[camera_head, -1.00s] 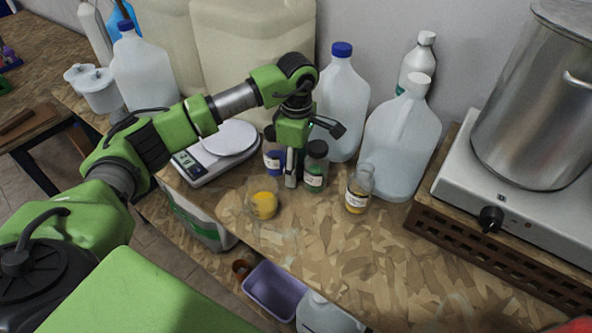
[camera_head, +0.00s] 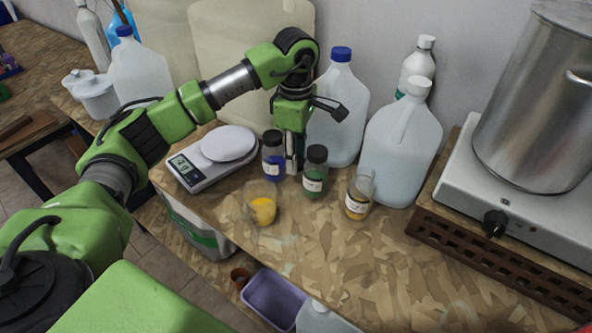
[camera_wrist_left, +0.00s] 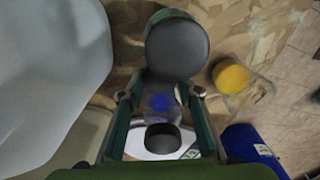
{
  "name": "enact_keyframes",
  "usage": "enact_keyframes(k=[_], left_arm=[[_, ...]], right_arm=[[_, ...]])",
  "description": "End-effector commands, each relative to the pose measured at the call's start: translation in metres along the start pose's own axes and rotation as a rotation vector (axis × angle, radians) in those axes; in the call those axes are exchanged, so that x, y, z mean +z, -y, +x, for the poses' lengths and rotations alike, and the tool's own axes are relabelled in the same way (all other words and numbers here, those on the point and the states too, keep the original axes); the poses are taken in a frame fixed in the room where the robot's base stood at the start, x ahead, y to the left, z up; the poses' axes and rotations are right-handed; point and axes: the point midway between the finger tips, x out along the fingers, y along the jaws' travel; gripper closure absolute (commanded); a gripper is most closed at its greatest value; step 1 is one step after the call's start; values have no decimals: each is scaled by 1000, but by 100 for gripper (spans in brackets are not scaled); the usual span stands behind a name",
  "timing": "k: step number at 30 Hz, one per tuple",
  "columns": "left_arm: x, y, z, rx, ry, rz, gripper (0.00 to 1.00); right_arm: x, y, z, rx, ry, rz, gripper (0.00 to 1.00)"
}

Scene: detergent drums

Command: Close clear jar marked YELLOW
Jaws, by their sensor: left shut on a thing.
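The clear jar with yellow contents (camera_head: 357,195) stands upright on the bench with a pale label. No dark lid shows on its open-looking top. My left gripper (camera_head: 293,166) points down behind and between the blue jar (camera_head: 273,157) and the green jar (camera_head: 315,174). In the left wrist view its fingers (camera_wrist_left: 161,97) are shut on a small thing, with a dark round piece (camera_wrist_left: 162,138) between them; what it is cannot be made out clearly. A large dark lid (camera_wrist_left: 177,48) shows just beyond the fingers. My right gripper is out of view.
A clear beaker with yellow powder (camera_head: 263,211) stands left of the yellow jar. Jugs (camera_head: 403,145) stand behind, a scale (camera_head: 202,172) left, a hot plate (camera_head: 512,205) with a steel pot (camera_head: 535,100) right. The front bench is clear.

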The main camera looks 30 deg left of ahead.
Motion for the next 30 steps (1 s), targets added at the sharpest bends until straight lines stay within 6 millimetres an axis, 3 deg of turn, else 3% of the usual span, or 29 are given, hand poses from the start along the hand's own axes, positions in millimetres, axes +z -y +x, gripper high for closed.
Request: enact_keyframes(k=[7,15,21,30], left_arm=[[1,-1,-52,6,3,1,75],[0,-1,-98,3,0,-1,75],[0,-1,-119,3,0,0,75],[0,0,-128,0,0,0,75]], right_arm=[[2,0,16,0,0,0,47],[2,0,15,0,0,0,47],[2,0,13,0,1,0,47],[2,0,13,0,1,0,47]])
